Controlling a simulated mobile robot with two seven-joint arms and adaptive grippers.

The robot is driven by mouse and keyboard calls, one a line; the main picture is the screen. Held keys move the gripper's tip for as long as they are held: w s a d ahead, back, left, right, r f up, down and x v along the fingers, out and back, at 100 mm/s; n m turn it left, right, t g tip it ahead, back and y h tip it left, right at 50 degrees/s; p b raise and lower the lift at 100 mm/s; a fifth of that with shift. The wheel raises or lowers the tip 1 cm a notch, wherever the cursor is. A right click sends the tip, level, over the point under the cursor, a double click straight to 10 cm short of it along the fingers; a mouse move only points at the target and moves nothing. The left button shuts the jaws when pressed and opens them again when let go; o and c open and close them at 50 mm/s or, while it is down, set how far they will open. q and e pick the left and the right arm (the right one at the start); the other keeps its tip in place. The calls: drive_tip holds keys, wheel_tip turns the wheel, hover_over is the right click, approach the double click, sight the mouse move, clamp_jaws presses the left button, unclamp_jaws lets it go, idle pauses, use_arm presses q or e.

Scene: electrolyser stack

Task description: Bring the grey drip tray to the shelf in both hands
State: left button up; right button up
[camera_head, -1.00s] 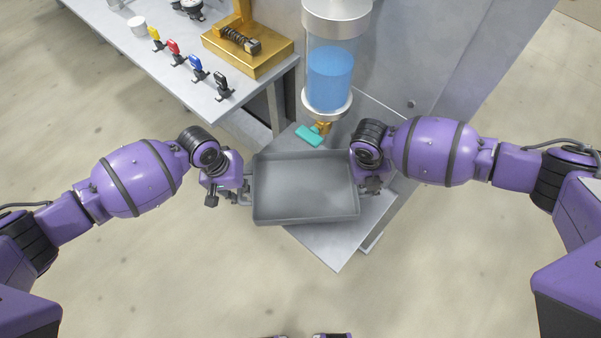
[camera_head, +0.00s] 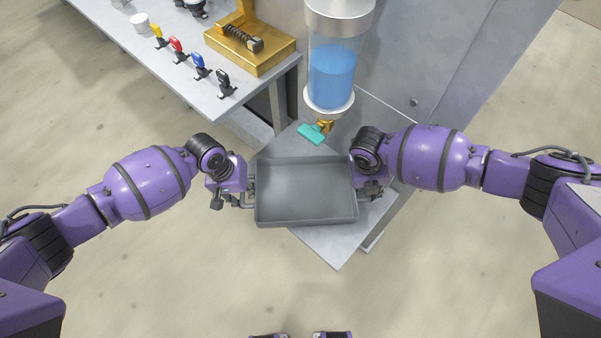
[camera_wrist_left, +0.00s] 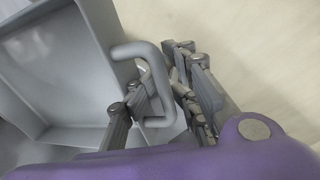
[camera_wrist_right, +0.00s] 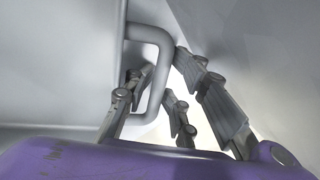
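The grey drip tray (camera_head: 306,219) is level and empty, between my two hands at the shelf (camera_head: 338,245) below the tap. I cannot tell whether its underside touches the shelf. My left gripper (camera_head: 243,194) is at the tray's left handle; the left wrist view shows its fingers (camera_wrist_left: 160,82) on both sides of the grey handle bar (camera_wrist_left: 155,62). My right gripper (camera_head: 366,188) is at the right handle; the right wrist view shows its fingers (camera_wrist_right: 162,85) either side of that handle (camera_wrist_right: 160,50). Both look shut on the bars.
A clear cylinder of blue liquid (camera_head: 332,75) with a brass tap and teal lever (camera_head: 312,134) stands just behind the tray, against a grey cabinet (camera_head: 440,60). A workbench (camera_head: 180,75) with coloured clips (camera_head: 200,66) and a brass fixture (camera_head: 250,55) is at upper left.

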use_arm(q)
drive_tip(key=shift+d+r, duration=0.1)
drive_tip(key=shift+r, duration=0.05)
use_arm(e)
drive_tip(key=shift+s+a+f, duration=0.15)
use_arm(q)
wheel_tip(320, 180, up, 8)
drive_tip(key=a, duration=0.1)
drive_tip(key=shift+s+a+f, duration=0.15)
drive_tip(key=shift+a+f, duration=0.05)
drive_tip(key=shift+a, duration=0.15)
use_arm(e)
drive_tip(key=v, duration=0.8)
use_arm(q)
drive_tip(key=shift+r, duration=0.15)
wheel_tip(320, 180, up, 8)
drive_tip(key=a, duration=0.1)
drive_tip(key=shift+s+a+r, duration=0.2)
drive_tip(key=shift+a+r, duration=0.05)
drive_tip(key=shift+a, duration=0.15)
idle(0.6)
idle(0.4)
use_arm(e)
drive_tip(key=v, duration=0.9)
drive_tip(key=shift+d, duration=0.2)
idle(0.5)
